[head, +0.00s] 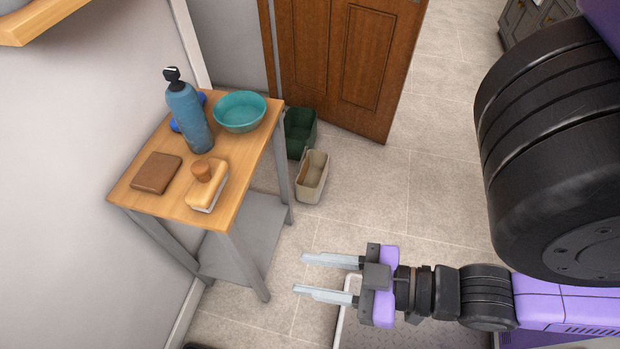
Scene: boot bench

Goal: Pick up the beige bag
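No clear bag shows in the head view. The beige things in sight are a small open-topped beige container (313,176) on the floor right of the bench, and a tan block with a pale underside (207,187) on the bench top's front edge. I cannot tell whether either is the beige bag. My gripper (299,273) is open and empty, its two fingers pointing left. In the picture it is right of the bench and below the beige container, apart from both.
The wooden bench (140,194) also holds a blue bottle (187,118), a teal bowl (240,112), a brown flat square (157,173) and a brown knob-like piece (202,170). A green bin (299,132) stands by the brown door (345,60). Tiled floor (440,180) right of the containers is clear.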

